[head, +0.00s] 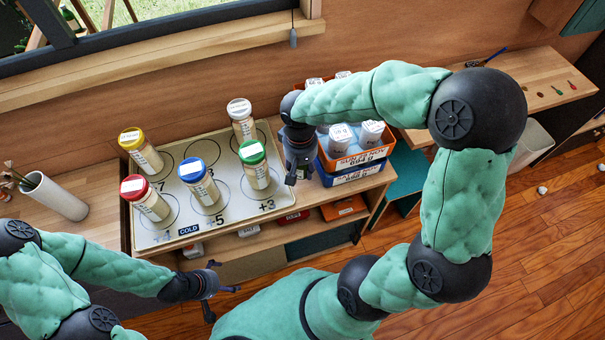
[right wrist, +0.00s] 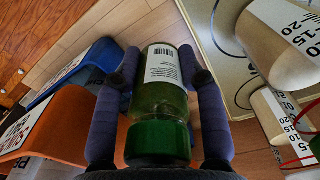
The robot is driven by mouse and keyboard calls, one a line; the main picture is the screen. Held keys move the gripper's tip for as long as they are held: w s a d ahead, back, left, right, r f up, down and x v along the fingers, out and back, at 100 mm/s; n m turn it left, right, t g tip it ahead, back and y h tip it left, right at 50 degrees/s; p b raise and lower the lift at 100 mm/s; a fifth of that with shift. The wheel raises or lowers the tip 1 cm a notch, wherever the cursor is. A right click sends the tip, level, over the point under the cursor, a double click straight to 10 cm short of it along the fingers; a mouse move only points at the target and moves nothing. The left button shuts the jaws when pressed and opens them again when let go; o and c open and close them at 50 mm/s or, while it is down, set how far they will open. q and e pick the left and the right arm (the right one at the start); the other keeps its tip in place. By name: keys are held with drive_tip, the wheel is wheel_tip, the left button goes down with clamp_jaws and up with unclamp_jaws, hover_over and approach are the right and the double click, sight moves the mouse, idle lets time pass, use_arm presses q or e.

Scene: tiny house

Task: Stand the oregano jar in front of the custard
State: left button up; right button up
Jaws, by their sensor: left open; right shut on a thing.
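My right gripper (head: 299,168) points down between the jar board and the stacked crates. In the right wrist view its two fingers are shut on a green jar (right wrist: 160,100) with a dark green lid and a barcode label, probably the oregano. The head view hides this jar behind the gripper. Pale-filled jars stand on the board: yellow-lidded (head: 141,151), white-lidded (head: 242,120), blue-lidded (head: 200,181), green-lidded (head: 255,165) and red-lidded (head: 145,197). Their names are too small to read, so I cannot tell which is the custard. My left gripper (head: 212,290) is open and empty before the counter.
An orange crate (head: 373,154) with white-topped jars sits on a blue crate (head: 350,178) right of the gripper. A white cup (head: 55,197) stands at left. Bare wood lies between board and crates.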

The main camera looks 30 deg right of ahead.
sight(303, 173)
drive_tip(key=shift+w+d+f, duration=0.4)
drive_tip(key=shift+d+f, duration=0.05)
drive_tip(key=shift+f, duration=0.25)
drive_tip(key=shift+w+d+f+b, duration=0.15)
drive_tip(key=shift+f+b, duration=0.7)
drive_tip(key=shift+f, duration=0.95)
drive_tip(key=shift+f, duration=0.15)
drive_tip(key=o, duration=0.9)
drive_tip(key=shift+o, duration=0.2)
